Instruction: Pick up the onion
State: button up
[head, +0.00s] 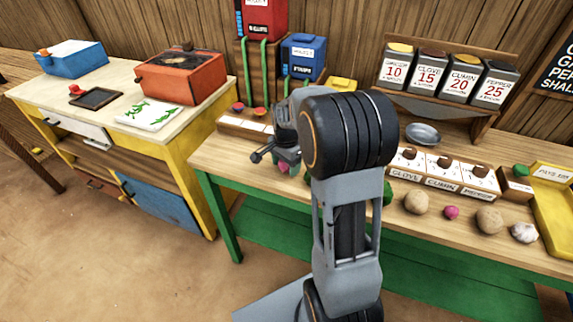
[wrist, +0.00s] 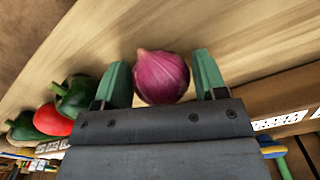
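The onion (wrist: 162,77) is round and purple-red with a pale tip. In the wrist view it lies between the two green fingers of my gripper (wrist: 163,80), with only thin gaps at its sides. The fingers look open around it; firm contact is not visible. In the head view my gripper (head: 283,152) is low over the left part of the wooden counter (head: 225,158), and a bit of the onion (head: 284,168) shows under it. My arm hides much of the counter there.
In the wrist view a dark green pepper (wrist: 77,96) and a red vegetable (wrist: 51,120) lie left of the fingers. In the head view a potato (head: 416,203), a small pink vegetable (head: 452,212) and garlic (head: 524,233) lie along the front right. Labelled boxes (head: 440,172) stand behind.

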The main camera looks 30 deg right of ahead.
jog(key=c, duration=0.6)
jog(key=shift+o, duration=0.2)
jog(key=shift+r, duration=0.1)
